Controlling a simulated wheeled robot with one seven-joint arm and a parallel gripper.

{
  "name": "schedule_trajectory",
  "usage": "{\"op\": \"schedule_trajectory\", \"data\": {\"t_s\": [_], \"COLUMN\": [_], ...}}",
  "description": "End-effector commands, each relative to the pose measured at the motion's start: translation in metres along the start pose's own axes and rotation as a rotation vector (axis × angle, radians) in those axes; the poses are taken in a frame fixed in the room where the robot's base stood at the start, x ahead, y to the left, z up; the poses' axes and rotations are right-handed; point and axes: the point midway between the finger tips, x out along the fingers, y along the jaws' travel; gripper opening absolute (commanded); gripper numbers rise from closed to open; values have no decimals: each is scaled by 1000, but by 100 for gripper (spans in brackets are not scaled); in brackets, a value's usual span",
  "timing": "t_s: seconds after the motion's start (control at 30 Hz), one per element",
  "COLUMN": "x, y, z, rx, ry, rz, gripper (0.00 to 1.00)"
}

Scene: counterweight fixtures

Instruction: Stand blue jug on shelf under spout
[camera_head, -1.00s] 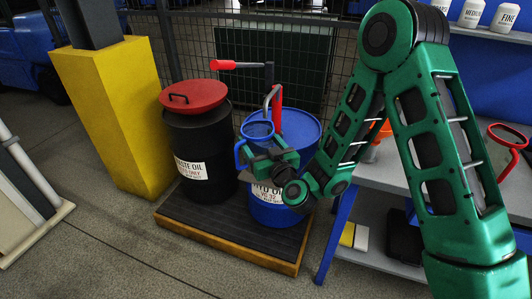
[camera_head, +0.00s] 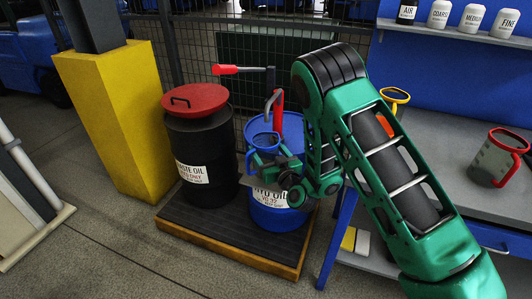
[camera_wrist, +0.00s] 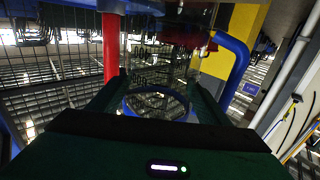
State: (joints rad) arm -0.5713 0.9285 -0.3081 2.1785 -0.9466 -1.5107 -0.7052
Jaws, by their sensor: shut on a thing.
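The blue jug (camera_head: 264,143), with a blue rim and handle, is upright in my gripper (camera_head: 268,163) in front of the blue drum (camera_head: 306,132). My gripper is shut on it. In the wrist view, its blue rim (camera_wrist: 133,101) shows between the fingers and its handle (camera_wrist: 237,62) curves off to the right. The red pump (camera_head: 279,115) stands on the drum, and its spout (camera_head: 272,98) appears just above the jug in the head view; I cannot tell if they line up. A pale flat edge below my gripper may be the shelf (camera_head: 246,182), mostly hidden.
A black waste-oil drum (camera_head: 205,150) with a red lid stands left on the same pallet (camera_head: 225,242). A red pump crank (camera_head: 226,70) reaches over it. The workbench (camera_head: 455,190) at right carries a red-rimmed jug (camera_head: 493,165) and a yellow-rimmed jug (camera_head: 395,96). A yellow post (camera_head: 118,125) stands at left.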

Motion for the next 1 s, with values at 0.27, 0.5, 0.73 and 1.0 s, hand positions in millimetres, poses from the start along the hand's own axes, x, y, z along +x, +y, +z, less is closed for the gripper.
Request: {"op": "schedule_trajectory", "data": {"t_s": [0.27,0.5,0.73,1.0], "x": [0,0,0,-1], "y": [0,0,0,0], "z": [8,10,10,9], "rx": [0,-1,0,-1], "ry": [2,1,1,0], "rz": [0,0,0,-1], "gripper": [46,46,89,89]}}
